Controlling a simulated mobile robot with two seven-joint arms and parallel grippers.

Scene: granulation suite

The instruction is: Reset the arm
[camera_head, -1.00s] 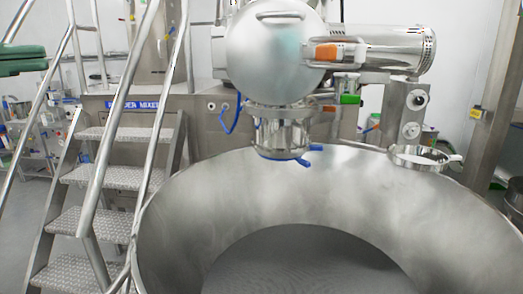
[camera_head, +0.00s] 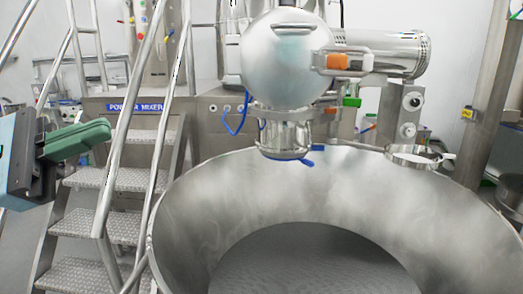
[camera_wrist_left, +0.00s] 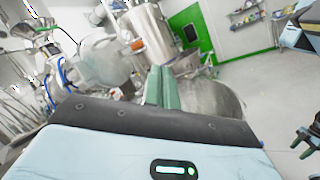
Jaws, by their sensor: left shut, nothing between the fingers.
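My left gripper (camera_head: 110,129) comes in from the left in the head view, in front of the metal stairs. Its two green fingers are shut together with nothing between them, pointing right. In the left wrist view the closed green fingers (camera_wrist_left: 162,86) point away from the pale blue gripper body. The fingers appear apart from the stair rail and from the large steel bowl.
The large open steel bowl (camera_head: 190,225) fills the lower middle and right. Metal stairs (camera_head: 107,176) with slanting handrails (camera_head: 133,100) stand close to my left gripper. A round steel vessel (camera_head: 282,62) hangs above the bowl. Open floor (camera_wrist_left: 265,85) shows in the left wrist view.

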